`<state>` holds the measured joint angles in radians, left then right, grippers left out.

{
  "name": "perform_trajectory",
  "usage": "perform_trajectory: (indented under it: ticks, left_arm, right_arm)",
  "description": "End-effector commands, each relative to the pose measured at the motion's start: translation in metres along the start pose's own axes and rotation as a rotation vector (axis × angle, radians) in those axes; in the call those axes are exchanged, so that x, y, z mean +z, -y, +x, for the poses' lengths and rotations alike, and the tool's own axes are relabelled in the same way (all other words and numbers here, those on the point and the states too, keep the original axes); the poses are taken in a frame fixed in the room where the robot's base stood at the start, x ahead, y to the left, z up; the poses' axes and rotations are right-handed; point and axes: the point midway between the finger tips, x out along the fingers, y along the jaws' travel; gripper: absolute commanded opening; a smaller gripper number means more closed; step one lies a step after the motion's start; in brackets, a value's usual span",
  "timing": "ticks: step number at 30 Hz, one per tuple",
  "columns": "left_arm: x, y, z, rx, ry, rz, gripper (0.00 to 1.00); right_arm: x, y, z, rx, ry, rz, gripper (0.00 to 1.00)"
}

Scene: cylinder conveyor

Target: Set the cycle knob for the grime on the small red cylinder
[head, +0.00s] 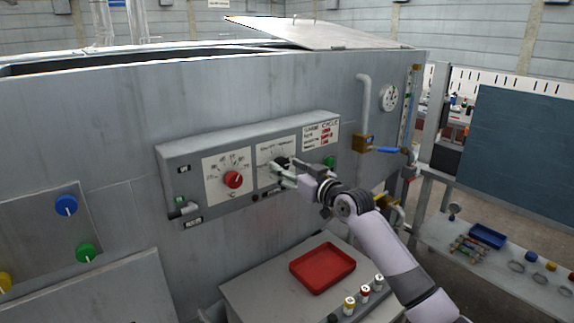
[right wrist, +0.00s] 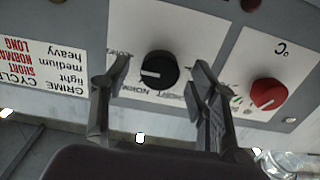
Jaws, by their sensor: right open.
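The black cycle knob (right wrist: 158,70) is on a white plate of the grey control panel. Its white pointer mark points left in the right wrist view; the lettering around it is upside down and partly hidden. My right gripper (right wrist: 160,80) is open, with one finger on each side of the knob; I cannot tell whether they touch it. In the head view my right gripper (head: 284,172) largely covers the knob. The grime chart (right wrist: 40,62) pairs light with SHORT, medium with NORMAL, heavy with LONG. A small cylinder with a red band (head: 365,292) stands on the bench. My left gripper is out of view.
A red temperature knob (right wrist: 268,94) sits beside the black one. A green button (head: 329,161) is right of the plate. A red tray (head: 322,266) and other small banded cylinders (head: 349,304) are on the grey bench below. A pipe with a blue-handled valve (head: 390,150) rises at right.

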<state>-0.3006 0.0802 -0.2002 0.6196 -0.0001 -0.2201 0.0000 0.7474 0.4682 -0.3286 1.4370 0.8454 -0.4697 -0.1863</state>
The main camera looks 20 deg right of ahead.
Motion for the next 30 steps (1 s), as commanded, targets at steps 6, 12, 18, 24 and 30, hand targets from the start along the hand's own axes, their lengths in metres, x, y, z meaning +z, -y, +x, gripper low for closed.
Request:
perform_trajectory:
  ticks: [6, 12, 18, 24, 30]
  left_arm:
    - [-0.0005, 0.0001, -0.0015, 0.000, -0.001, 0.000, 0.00]
    - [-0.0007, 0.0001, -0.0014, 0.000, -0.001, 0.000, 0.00]
    - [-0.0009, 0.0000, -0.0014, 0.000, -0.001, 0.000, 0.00]
    - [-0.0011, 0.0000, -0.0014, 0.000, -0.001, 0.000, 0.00]
    - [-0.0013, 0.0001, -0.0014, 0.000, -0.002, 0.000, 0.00]
  right_arm:
    - [-0.0003, 0.0008, 0.0074, -0.001, -0.001, -0.001, 0.54]
    - [0.0000, 0.0007, 0.0072, -0.001, -0.001, 0.000, 0.54]
    - [0.0000, 0.0005, 0.0070, 0.000, 0.000, 0.000, 0.40]
    - [0.0000, 0.0004, 0.0069, 0.000, 0.000, 0.000, 0.27]
    - [0.0001, 0.0003, 0.0069, 0.000, 0.000, 0.000, 0.14]
